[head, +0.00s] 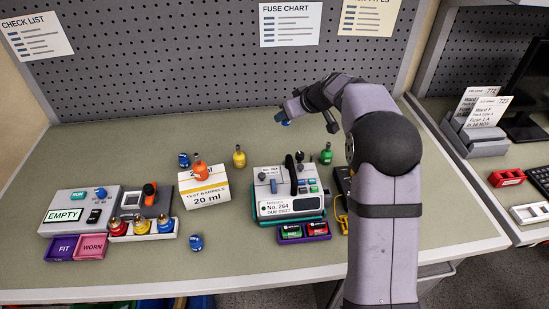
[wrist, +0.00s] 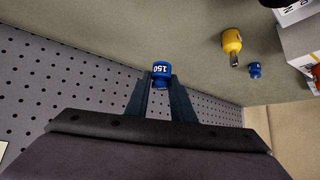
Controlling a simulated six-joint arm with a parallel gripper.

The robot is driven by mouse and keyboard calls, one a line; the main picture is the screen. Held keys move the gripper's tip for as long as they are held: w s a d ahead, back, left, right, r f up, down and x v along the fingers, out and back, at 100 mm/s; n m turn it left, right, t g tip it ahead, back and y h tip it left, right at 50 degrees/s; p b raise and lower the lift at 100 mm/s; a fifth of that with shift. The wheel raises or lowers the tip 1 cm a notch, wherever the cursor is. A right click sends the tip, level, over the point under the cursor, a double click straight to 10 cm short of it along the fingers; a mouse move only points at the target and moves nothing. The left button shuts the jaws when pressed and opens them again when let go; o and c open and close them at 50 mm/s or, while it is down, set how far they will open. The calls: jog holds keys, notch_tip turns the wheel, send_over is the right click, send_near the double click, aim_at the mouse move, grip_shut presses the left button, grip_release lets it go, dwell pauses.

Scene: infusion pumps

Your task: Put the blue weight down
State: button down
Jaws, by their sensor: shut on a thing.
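In the wrist view a blue weight (wrist: 160,70) marked 150 sits between the fingers of my gripper (wrist: 159,88), which is shut on it. In the head view my gripper (head: 284,115) is above the back of the bench, near the pegboard, with the blue weight (head: 285,122) at its tip. Another blue weight (head: 184,160) stands on the bench beside the test barrels box, and it also shows in the wrist view (wrist: 254,70). One more blue piece (head: 196,242) lies in front of the box.
A yellow weight (head: 239,157) and a green one (head: 326,154) stand on the bench. An orange one (head: 201,170) is at the test barrels box (head: 207,195). A pump (head: 287,207) stands right of the box. The bench back left (head: 120,150) is clear.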

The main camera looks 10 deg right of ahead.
jog(key=shift+w+a+f+n+g+y+b, duration=0.6)
jog(key=shift+w+a+f+n+y+b, duration=0.15)
jog(key=shift+n+b, duration=0.45)
jog(key=shift+w+a+f+n+g+y+b, duration=0.6)
jog(key=shift+a+n+b, duration=0.35)
jog(key=shift+n, duration=0.35)
jog(key=shift+d, duration=0.1)
jog(key=shift+f+p, duration=0.5)
jog(key=shift+f, duration=4.45)
jog(key=shift+f, duration=0.1)
jog(key=c, duration=1.9)
grip_release()
jog(key=shift+c, duration=0.2)
jog(key=o, duration=0.4)
jog(key=shift+s, duration=0.1)
